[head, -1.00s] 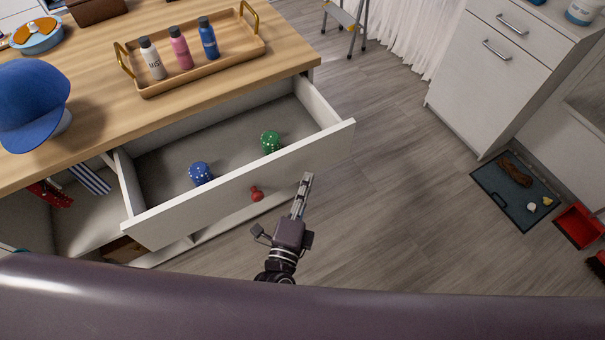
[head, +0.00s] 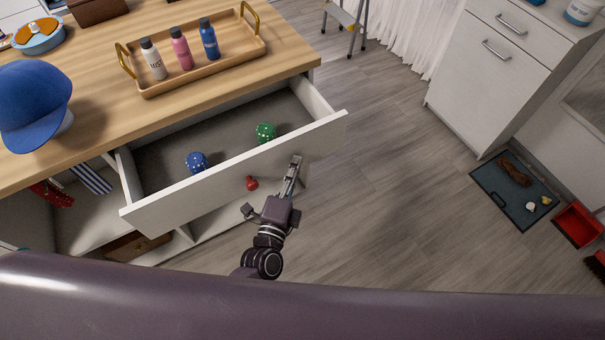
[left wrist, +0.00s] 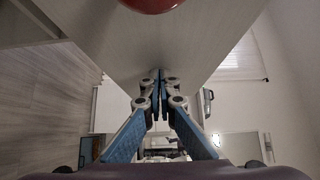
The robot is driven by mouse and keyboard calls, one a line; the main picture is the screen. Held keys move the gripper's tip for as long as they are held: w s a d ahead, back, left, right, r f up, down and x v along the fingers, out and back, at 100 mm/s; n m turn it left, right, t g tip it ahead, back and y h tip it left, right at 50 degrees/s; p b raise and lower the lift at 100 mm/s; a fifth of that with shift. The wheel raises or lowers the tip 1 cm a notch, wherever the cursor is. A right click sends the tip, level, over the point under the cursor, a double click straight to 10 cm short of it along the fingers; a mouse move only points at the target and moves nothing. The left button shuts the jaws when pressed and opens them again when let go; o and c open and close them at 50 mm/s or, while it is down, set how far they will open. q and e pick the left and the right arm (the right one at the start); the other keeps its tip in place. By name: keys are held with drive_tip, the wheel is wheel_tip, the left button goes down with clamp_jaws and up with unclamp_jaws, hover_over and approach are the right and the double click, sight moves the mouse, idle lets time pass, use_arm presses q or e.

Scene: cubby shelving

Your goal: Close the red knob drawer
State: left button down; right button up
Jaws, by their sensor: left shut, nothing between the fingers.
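The red knob (head: 252,183) is on the white front of the pulled-out drawer (head: 180,207) under the wooden top. The drawer is partly open and holds a blue dotted item (head: 197,162) and a green dotted item (head: 266,132). My left gripper (head: 294,162) is shut and empty, its fingertips at the drawer front to the right of the knob. Whether they touch it I cannot tell. In the left wrist view the shut fingers (left wrist: 160,85) point toward the pale drawer front (left wrist: 190,40), with the red knob (left wrist: 152,4) at the top edge. My right gripper is not in view.
A wooden tray (head: 190,75) with three bottles and a blue cap (head: 32,100) stand on the wooden top. A white cabinet (head: 490,75), a dark mat (head: 505,200) and a red dustpan (head: 577,225) are at the right. The floor between is clear.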

sight(260, 112)
use_arm(q)
drive_tip(key=w+a, duration=0.1)
drive_tip(key=w, duration=0.1)
drive_tip(key=w+a, duration=0.2)
drive_tip(key=w, duration=0.1)
drive_tip(key=w+a, duration=0.2)
drive_tip(key=w, duration=0.1)
drive_tip(key=shift+a+b, duration=0.25)
drive_tip(key=shift+b, duration=0.05)
drive_tip(key=w+a+b, duration=0.1)
drive_tip(key=w, duration=0.1)
drive_tip(key=w+a+b, duration=0.1)
drive_tip(key=w+a, duration=0.1)
drive_tip(key=w, duration=0.1)
drive_tip(key=w+a+b, duration=0.1)
drive_tip(key=w+a, duration=0.1)
drive_tip(key=w, duration=0.1)
drive_tip(key=shift+a, duration=0.25)
drive_tip(key=shift+w+a, duration=0.3)
drive_tip(key=shift+w, duration=0.3)
drive_tip(key=shift+a+r, duration=0.15)
drive_tip(key=shift+r, duration=0.05)
drive_tip(key=shift+w+a+r, duration=0.1)
